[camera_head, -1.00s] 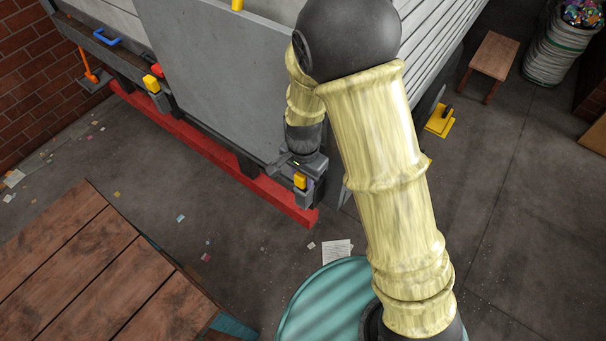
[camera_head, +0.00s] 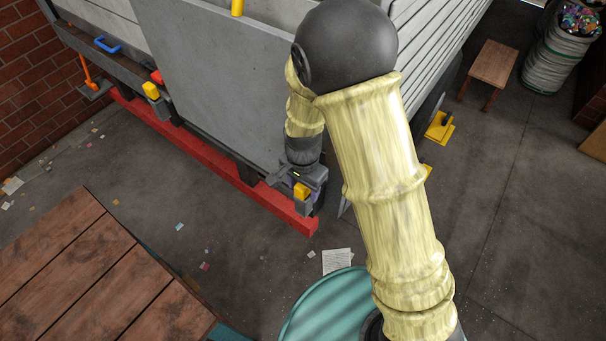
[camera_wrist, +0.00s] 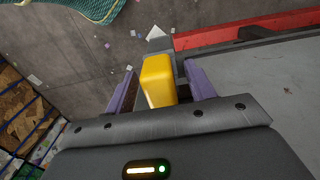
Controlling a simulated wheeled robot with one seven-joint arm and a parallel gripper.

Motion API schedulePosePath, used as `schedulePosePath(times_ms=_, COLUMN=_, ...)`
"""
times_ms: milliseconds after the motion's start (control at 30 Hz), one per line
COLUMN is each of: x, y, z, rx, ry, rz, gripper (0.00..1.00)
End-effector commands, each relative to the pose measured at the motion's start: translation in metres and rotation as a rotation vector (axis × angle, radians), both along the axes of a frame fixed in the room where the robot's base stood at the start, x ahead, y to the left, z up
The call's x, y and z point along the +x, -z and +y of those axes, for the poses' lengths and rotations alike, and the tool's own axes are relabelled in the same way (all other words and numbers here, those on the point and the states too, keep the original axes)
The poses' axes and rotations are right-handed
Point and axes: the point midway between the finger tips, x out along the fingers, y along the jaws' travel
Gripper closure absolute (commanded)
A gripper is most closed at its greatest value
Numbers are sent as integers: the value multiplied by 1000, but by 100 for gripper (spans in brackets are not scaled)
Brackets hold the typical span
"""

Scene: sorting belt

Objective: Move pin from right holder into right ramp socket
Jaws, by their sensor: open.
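The pin shows as a yellow block-shaped handle (camera_head: 301,190) at the trailer's near right corner, in a grey holder (camera_head: 304,207). In the wrist view the yellow handle (camera_wrist: 157,82) stands between the two purple fingers of my gripper (camera_wrist: 159,72). The fingers are apart, with a visible gap on each side of the handle. In the head view my gripper (camera_head: 302,174) is right at the handle, partly covering the holder. The pin's shaft is hidden. I cannot make out the right ramp socket; my gripper and arm cover much of that corner.
The grey upright ramp panel (camera_head: 215,80) stands just behind my gripper, above a red beam (camera_head: 200,158). Another yellow handle (camera_head: 151,90) is at the left corner. A wooden table (camera_head: 90,270) and a teal round top (camera_head: 325,305) are in front. Floor between is open.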

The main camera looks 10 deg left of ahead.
Motion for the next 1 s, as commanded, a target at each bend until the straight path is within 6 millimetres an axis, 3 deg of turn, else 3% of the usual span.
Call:
schedulePosePath(times_ms=267, x=1, y=-28, z=1, rx=4, ry=-2, rz=-6, gripper=46)
schedulePosePath(times_ms=1000, x=1, y=-163, z=1, rx=3, ry=0, rz=-4, gripper=46)
